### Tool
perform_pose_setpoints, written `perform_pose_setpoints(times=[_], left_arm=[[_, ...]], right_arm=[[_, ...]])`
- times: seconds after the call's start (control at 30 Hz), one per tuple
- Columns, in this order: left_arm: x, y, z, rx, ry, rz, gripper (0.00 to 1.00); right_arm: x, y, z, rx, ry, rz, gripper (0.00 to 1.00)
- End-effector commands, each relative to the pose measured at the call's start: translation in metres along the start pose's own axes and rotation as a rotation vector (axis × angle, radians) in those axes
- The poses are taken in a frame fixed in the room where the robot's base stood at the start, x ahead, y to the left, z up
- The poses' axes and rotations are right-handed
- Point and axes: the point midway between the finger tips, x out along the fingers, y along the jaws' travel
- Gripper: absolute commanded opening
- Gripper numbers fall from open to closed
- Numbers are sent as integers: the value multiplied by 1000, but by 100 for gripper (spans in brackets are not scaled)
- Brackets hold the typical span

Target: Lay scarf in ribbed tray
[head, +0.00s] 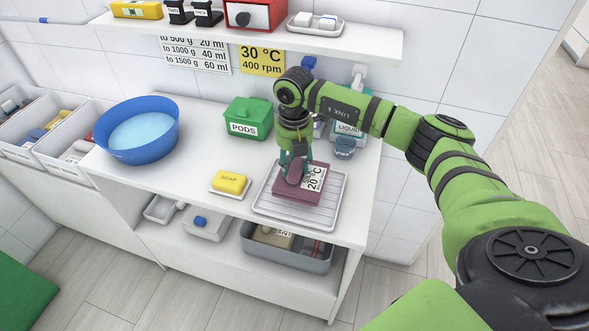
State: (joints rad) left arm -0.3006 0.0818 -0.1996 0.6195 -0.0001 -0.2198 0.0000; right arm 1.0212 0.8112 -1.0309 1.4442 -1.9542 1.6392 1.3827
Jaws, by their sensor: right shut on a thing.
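The scarf (288,189) is a folded mauve cloth with a white label reading 20 °C. It is at the ribbed tray (331,212), a pale grey tray with ridges at the right of the white counter. The scarf lies within the tray's outline; I cannot tell whether its underside touches the ribs. My right gripper (294,172) points down onto the scarf and is shut on it near its upper left part. The fingertips are partly hidden against the cloth. My left gripper is not in view.
A yellow soap (230,183) on a white dish stands just left of the tray. A green PODS box (249,119) and a blue basin (137,129) of water stand farther left. A liquid bottle (346,131) is behind the tray. A shelf (350,38) overhangs the back.

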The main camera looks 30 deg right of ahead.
Motion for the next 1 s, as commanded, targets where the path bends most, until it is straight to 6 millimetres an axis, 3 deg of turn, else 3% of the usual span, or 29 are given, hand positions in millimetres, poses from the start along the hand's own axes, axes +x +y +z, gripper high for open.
perform_pose_setpoints(times=[0.23,0.67,0.7,0.73,1.0], left_arm=[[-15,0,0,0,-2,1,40],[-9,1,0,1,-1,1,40],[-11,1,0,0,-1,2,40],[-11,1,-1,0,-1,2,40],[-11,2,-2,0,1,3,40]], right_arm=[[32,-1,-1,0,3,-3,5],[40,0,-1,0,1,-1,5],[38,0,-1,-1,1,-1,60],[38,0,-1,-1,2,-1,68],[38,0,-1,0,2,-1,68]])
